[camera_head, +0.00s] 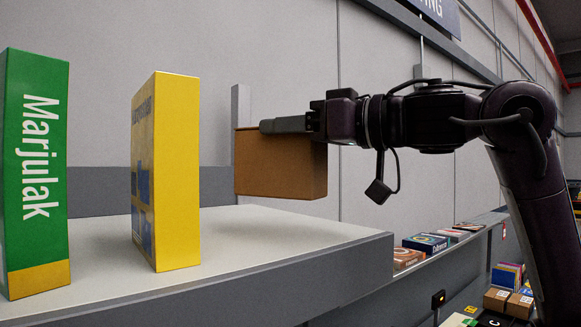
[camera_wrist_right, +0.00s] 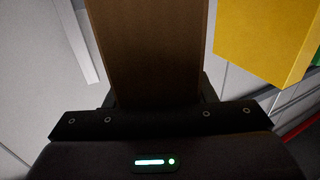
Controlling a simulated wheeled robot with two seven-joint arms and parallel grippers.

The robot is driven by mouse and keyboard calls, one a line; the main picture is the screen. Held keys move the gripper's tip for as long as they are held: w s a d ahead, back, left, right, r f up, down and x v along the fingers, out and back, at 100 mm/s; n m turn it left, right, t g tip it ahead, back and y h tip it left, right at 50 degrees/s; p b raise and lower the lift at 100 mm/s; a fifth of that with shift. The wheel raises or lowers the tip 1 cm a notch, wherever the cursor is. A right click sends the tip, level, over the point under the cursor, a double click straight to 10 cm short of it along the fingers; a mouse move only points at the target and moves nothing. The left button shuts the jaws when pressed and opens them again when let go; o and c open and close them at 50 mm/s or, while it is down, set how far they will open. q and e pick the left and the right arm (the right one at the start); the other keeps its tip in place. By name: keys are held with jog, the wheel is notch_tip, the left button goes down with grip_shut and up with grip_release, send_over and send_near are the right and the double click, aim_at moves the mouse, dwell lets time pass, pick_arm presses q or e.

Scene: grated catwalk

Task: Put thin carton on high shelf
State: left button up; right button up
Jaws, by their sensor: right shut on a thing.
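A brown thin carton (camera_head: 280,165) is held by my right gripper (camera_head: 285,125), which comes in from the right in the head view. The gripper is shut on the carton near its top edge. The carton hangs over the right back part of the high shelf (camera_head: 330,245). Its lower edge appears a little above the shelf top, but I cannot tell the exact gap. In the right wrist view the carton (camera_wrist_right: 147,50) fills the space between the fingers. My left gripper is not in view.
On the shelf stand a yellow box (camera_head: 177,170) and a green box (camera_head: 36,165) marked "Marjulak", both left of the carton. A grey post (camera_head: 241,108) rises behind the carton. Lower right, a ledge holds several small boxes (camera_head: 425,243). Bare shelf lies between the yellow box and front edge.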

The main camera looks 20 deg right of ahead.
aim_at(288, 168)
jog(key=shift+f, duration=0.85)
jog(key=f, duration=0.2)
jog(key=shift+w+a+f, duration=0.2)
jog(key=shift+a+f, duration=0.1)
jog(key=shift+s+f+p, duration=0.1)
jog(key=shift+f+p, duration=0.2)
jog(key=shift+f, duration=0.05)
jog(key=shift+s+d+f, duration=0.1)
jog(key=shift+d+f, duration=0.05)
jog(key=shift+d, duration=0.05)
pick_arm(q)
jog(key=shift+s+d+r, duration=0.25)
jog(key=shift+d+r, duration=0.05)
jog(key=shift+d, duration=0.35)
pick_arm(e)
jog(key=shift+a+f, duration=0.1)
jog(key=shift+f, duration=0.1)
jog(key=o, duration=1.4)
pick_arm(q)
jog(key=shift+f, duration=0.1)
